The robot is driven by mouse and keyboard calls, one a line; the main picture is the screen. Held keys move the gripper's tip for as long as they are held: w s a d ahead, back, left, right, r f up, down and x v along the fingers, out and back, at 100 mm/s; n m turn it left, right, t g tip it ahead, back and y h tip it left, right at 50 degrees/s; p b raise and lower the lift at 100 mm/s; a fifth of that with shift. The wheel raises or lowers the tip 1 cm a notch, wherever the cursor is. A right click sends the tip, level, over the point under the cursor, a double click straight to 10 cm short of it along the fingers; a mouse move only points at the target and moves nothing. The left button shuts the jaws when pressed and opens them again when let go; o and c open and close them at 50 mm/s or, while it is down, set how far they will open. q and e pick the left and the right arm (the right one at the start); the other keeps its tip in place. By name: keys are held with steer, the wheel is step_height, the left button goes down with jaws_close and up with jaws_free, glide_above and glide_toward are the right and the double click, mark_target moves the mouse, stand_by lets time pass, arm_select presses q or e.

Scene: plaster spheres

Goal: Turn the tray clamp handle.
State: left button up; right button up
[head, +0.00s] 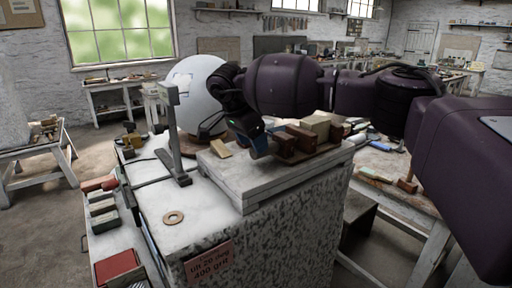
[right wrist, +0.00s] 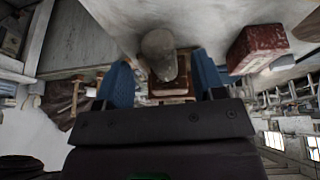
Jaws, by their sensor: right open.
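My right gripper (head: 262,147) reaches down from the right over the pale slab (head: 238,180), beside a brown tray (head: 290,158) with blocks on it. In the right wrist view its two blue fingers (right wrist: 165,80) are apart. A grey, round-ended piece (right wrist: 160,52), perhaps the clamp handle, shows between them, with a brown block-like part (right wrist: 172,86) beside it. I cannot tell whether either finger touches the grey piece. In the head view my gripper and arm hide the handle area. My left gripper is not in view.
A large white sphere (head: 200,85) stands behind an upright grey metal stand (head: 173,130). A flat ring (head: 173,217) lies on the speckled block's top. A red-brown block (right wrist: 250,48) lies near the fingers. A workbench (head: 385,165) with tools is at the right.

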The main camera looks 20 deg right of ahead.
steer(key=shift+x, duration=1.55)
steer(key=c, duration=0.9)
